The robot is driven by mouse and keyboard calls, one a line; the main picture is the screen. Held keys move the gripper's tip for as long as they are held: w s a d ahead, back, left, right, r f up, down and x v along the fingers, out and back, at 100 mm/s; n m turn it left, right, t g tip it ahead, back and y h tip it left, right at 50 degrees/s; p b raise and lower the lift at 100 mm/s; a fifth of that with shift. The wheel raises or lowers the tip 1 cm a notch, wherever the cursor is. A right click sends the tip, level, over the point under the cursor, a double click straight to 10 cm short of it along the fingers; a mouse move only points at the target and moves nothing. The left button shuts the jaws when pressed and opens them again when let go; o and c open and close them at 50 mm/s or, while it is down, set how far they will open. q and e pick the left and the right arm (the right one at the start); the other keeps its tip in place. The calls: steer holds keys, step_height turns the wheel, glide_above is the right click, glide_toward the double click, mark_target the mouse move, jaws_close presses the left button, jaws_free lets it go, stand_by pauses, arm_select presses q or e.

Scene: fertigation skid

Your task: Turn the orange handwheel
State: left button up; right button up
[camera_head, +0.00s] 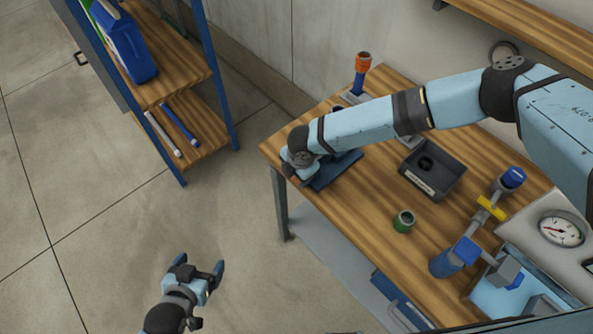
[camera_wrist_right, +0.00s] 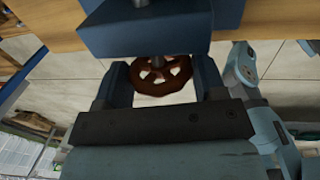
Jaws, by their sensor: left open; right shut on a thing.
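The orange handwheel (camera_wrist_right: 163,77), dark reddish in shadow, shows in the right wrist view on a grey stem below a blue block. My right gripper (camera_wrist_right: 164,82) has one dark finger on each side of the wheel and is shut on its rim. In the head view my right arm reaches across the table to its left edge; its wrist hides most of the wheel and fingers there. My left gripper (camera_head: 203,264) is open and empty, low over the floor, well apart from the table.
An orange-topped blue post (camera_head: 362,72) stands at the back. A blue-framed shelf (camera_head: 185,69) stands left; floor between is clear.

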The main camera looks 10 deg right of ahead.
steer(key=g, duration=0.1)
steer(key=h+b, duration=0.1)
steer(key=g+h, duration=0.1)
steer(key=shift+w+a+f+g+b, duration=0.2)
steer(key=shift+w+g+b, duration=0.1)
steer(key=shift+b, duration=0.1)
steer(key=shift+r+g+h+b, duration=0.15)
steer(key=shift+g+h+b, duration=0.45)
steer(key=shift+g, duration=0.3)
steer(key=o, duration=0.9)
steer(key=shift+b+v, duration=1.05)
steer(key=shift+v, duration=5.9)
